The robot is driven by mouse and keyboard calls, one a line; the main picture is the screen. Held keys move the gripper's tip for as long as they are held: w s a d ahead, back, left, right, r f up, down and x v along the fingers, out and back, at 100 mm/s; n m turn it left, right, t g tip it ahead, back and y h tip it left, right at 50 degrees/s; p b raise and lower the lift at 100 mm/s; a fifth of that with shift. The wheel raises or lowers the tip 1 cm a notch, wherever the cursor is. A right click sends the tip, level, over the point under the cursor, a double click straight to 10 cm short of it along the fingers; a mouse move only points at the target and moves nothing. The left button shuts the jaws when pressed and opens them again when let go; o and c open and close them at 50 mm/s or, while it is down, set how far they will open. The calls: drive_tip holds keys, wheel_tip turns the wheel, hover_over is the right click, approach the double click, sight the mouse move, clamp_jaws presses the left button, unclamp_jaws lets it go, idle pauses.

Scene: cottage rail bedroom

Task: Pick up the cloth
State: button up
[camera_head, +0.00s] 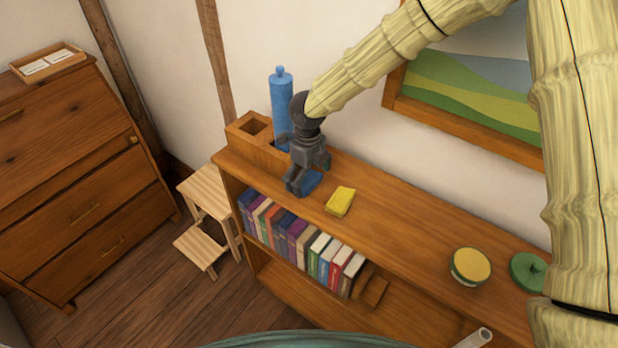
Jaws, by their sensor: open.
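A small blue piece (311,181), which looks like the cloth, lies on the wooden shelf top and is partly hidden by my gripper. My gripper (307,176) is open and points down right over it, with its fingers around or just above the blue piece. I cannot tell whether they touch it. A yellow block (340,201), like a sponge or folded cloth, lies to the right of my gripper, apart from it.
A tall blue bottle (281,98) stands in a wooden box (249,134) close behind my gripper. A round yellow-topped tin (470,266) and a green round object (528,271) sit further right on the shelf unit (415,229). Books (297,240) fill the shelf below.

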sight(309, 180)
drive_tip(key=shift+s+r, duration=0.25)
drive_tip(key=shift+s, duration=0.1)
drive_tip(key=shift+w+a+f, duration=0.1)
drive_tip(key=shift+w+f, duration=0.4)
drive_tip(key=shift+w, duration=0.1)
drive_tip(key=c, duration=0.9)
drive_tip(key=shift+s+r, duration=0.3)
drive_tip(key=shift+s, duration=0.05)
drive_tip(key=shift+c, duration=0.3)
drive_tip(key=shift+w+f, duration=0.1)
drive_tip(key=shift+w, duration=0.1)
drive_tip(key=shift+r+b, duration=0.5)
drive_tip(key=shift+r, duration=0.05)
drive_tip(key=shift+s+d+r+b, duration=0.1)
drive_tip(key=shift+s+r+b, duration=0.15)
drive_tip(key=shift+r+b, duration=0.25)
drive_tip(key=shift+s+d+r+b, duration=0.1)
drive_tip(key=shift+s+r+b, duration=0.2)
drive_tip(key=shift+r, duration=0.3)
drive_tip(key=s+d+r+b, duration=0.1)
drive_tip(key=s+d+b, duration=0.1)
drive_tip(key=s, duration=0.5)
drive_tip(key=s+d+b, duration=0.2)
drive_tip(key=s, duration=0.5)
drive_tip(key=shift+s+d+r+b, duration=0.2)
drive_tip(key=shift+d+r+b, duration=0.05)
drive_tip(key=shift+r+b, duration=0.1)
